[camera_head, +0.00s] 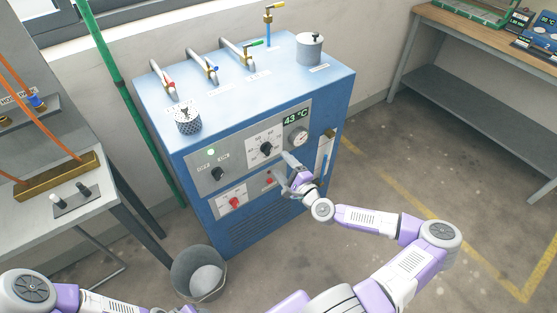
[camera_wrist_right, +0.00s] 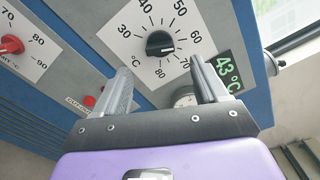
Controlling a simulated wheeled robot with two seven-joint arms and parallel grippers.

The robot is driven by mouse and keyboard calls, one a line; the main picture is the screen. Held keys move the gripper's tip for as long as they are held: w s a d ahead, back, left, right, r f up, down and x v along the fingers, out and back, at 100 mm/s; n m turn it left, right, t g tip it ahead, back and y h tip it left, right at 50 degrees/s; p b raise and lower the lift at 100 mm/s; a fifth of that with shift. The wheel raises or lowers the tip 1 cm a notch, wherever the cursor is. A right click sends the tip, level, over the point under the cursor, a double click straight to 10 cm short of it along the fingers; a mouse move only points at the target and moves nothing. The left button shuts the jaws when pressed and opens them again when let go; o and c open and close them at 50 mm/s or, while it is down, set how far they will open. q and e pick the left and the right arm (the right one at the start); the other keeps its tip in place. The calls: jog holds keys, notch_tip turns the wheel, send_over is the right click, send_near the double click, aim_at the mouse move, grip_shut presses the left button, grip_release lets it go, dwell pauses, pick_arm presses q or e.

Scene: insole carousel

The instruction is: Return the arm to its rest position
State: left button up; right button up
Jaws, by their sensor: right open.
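My right gripper (camera_head: 287,173) is in front of the blue machine (camera_head: 250,75), close to its control panel. In the right wrist view its two fingers (camera_wrist_right: 165,88) are apart with nothing between them. Beyond them is a black temperature knob (camera_wrist_right: 160,44) on a white dial plate; the fingers look apart from it. The knob also shows in the head view (camera_head: 266,149). A green display (camera_head: 295,117) reads 43 °C. My left arm shows only in part at the lower left, and its gripper is out of frame.
A grey bucket (camera_head: 198,274) stands on the floor at the machine's front left. A table with a brass tray (camera_head: 58,177) is at the left. A wooden workbench (camera_head: 478,37) is at the upper right. The floor right of the machine is clear, with yellow lines.

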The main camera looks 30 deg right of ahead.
dwell(0.5)
jog(key=s+a+f+n+g+y+p, duration=0.1)
jog(key=s+a+f+n+g+y, duration=0.2)
jog(key=a, duration=0.5)
jog(key=s+a+f+n+g+y, duration=0.1)
jog(key=a+f+n+g+y, duration=0.2)
jog(key=a, duration=0.6)
jog(key=s+a+f+n+g+y+p, duration=0.1)
jog(key=s+a+f+n+g+y, duration=0.15)
jog(key=a+f+n, duration=0.4)
jog(key=s+a+f+n+g+h+p, duration=0.1)
jog(key=s+a+f+n+g, duration=0.2)
jog(key=s+a+g, duration=0.45)
jog(key=s+d+f+n+g+h+p, duration=0.1)
jog(key=s+d+n+h, duration=0.3)
jog(key=s+d, duration=0.2)
jog(key=shift+s+f, duration=0.3)
jog(key=shift+s, duration=0.6)
